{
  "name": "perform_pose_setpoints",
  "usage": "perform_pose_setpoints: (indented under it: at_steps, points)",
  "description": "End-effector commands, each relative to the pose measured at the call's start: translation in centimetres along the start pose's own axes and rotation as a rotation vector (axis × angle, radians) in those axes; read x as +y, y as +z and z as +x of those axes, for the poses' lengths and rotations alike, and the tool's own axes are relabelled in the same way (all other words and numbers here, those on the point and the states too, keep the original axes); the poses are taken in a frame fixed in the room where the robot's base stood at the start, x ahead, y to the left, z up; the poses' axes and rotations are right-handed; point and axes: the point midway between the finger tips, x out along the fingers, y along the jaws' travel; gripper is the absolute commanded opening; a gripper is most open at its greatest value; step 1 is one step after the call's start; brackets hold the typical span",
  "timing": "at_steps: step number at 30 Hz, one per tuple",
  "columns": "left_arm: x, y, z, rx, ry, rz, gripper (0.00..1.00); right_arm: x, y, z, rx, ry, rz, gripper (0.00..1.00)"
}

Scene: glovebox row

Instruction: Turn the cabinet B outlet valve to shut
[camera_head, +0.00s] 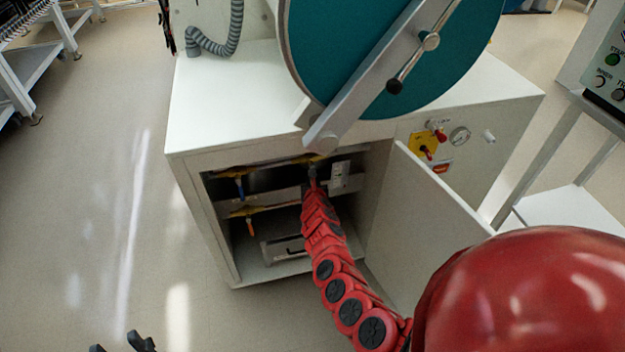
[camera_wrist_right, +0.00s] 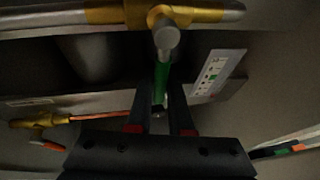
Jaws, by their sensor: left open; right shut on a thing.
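My right arm reaches into the open lower cabinet. In the right wrist view my right gripper (camera_wrist_right: 160,122) is shut on a green valve handle (camera_wrist_right: 161,82). The handle hangs below a brass valve body (camera_wrist_right: 172,12) on the upper pipe and lies across that pipe. In the head view my right gripper (camera_head: 313,182) is small and dark, and the handle is hidden there. No readable writing names this valve. My left gripper (camera_head: 125,343) is open and empty at the bottom left, only its fingertips showing.
A blue-handled valve (camera_head: 240,187) and an orange-handled valve (camera_head: 249,227) sit left of my right gripper. A label plate (camera_head: 340,178) is close on its right. The open cabinet door (camera_head: 432,225) stands right of my arm. The floor at left is clear.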

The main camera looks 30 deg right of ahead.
Motion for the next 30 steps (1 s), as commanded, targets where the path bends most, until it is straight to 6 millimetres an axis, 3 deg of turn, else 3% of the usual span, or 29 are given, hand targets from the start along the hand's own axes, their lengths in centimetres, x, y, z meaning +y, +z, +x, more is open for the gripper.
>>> perform_pose_setpoints:
  at_steps: [1, 6, 17, 26, 30]
  points:
    - [0.0, 0.0, 0.0, 0.000, 0.000, 0.000, 0.50, 0.2, -0.2, 0.0, 0.003, 0.003, 0.002, 0.22]
    - [0.0, 0.0, 0.0, 0.000, 0.000, 0.000, 0.50, 0.1, -0.1, 0.0, 0.002, 0.002, 0.001, 0.48]
    - [0.0, -0.1, 0.5, 0.000, 0.000, 0.000, 0.50, 0.0, 0.0, -0.3, 0.002, 0.001, 0.002, 0.48]
    - [-0.2, -0.7, 4.0, 0.000, 0.000, 0.000, 0.50, 0.0, 0.5, -3.4, 0.004, -0.004, 0.010, 0.48]
    - [-0.3, -1.1, 6.7, 0.000, 0.000, 0.000, 0.50, -0.1, 0.6, -5.5, 0.007, -0.003, 0.008, 0.48]
